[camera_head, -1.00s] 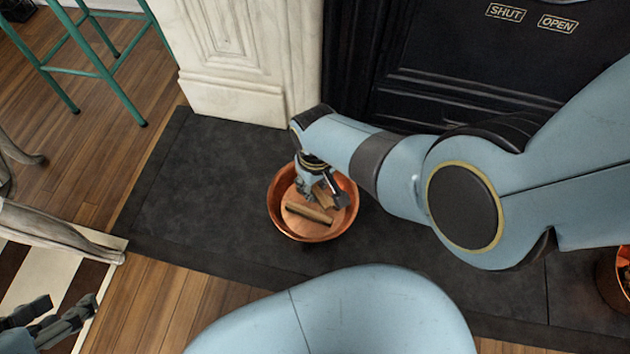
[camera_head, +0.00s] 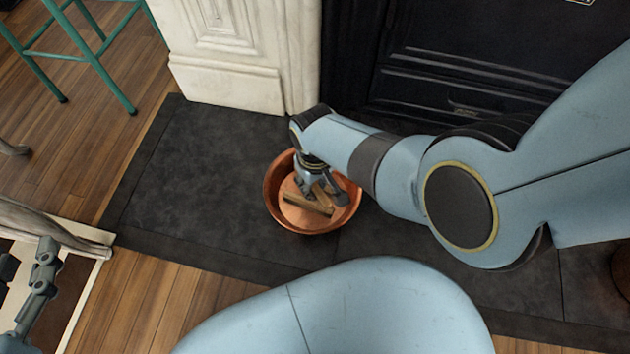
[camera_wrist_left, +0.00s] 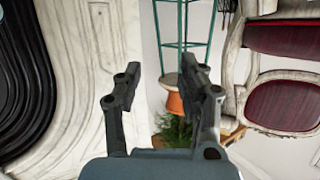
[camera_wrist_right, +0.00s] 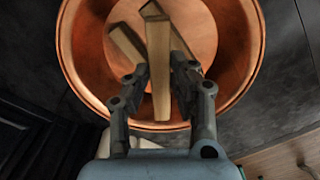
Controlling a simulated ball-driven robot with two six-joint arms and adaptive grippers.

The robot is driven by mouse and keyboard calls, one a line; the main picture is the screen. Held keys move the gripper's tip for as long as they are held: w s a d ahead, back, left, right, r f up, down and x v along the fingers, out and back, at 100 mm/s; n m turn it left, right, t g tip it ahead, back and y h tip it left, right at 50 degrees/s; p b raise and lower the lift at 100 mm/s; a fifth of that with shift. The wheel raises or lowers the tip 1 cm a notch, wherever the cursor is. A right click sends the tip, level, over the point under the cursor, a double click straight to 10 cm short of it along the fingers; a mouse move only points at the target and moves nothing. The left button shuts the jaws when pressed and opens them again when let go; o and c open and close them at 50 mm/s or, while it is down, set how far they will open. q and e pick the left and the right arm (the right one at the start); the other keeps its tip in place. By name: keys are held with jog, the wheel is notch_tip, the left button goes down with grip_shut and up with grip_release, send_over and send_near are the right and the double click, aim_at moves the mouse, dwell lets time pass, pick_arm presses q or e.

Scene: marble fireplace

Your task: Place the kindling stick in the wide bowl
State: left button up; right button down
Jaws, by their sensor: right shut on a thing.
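The wide copper bowl (camera_head: 350,213) stands on the dark hearth slab, and fills much of the right wrist view (camera_wrist_right: 80,55). My right gripper (camera_wrist_right: 157,78) is down inside it, shut on a pale wooden kindling stick (camera_wrist_right: 157,45). The held stick is tilted, its lower end at or close to the bowl floor; contact is unclear. Another piece of wood (camera_wrist_right: 125,42) lies in the bowl beside it, partly hidden by the held stick and fingers. In the head view wood (camera_head: 305,204) shows below the gripper. My left gripper (camera_wrist_left: 168,80) is open and empty, away at lower left (camera_head: 40,285).
A white marble fireplace pillar (camera_head: 235,60) and black fireplace front (camera_head: 440,70) stand behind the bowl. A teal stool (camera_head: 100,65) is at upper left. A copper container (camera_head: 622,270) sits at the right edge. The slab left of the bowl is clear.

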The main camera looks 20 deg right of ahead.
pick_arm(q)
jog(key=shift+w+d+r+t+b, duration=0.15)
jog(key=shift+w+r+t, duration=0.35)
jog(key=shift+r, duration=0.3)
jog(key=shift+w+d+r+t+b, duration=0.15)
jog(key=shift+w+r+t, duration=0.3)
jog(key=shift+r, duration=0.3)
pick_arm(e)
jog(key=shift+f, duration=0.45)
pick_arm(q)
jog(key=shift+s, duration=0.1)
pick_arm(e)
jog(key=c, duration=1.1)
grip_release()
pick_arm(q)
jog(key=shift+a, duration=0.1)
pick_arm(e)
jog(key=shift+o, duration=0.2)
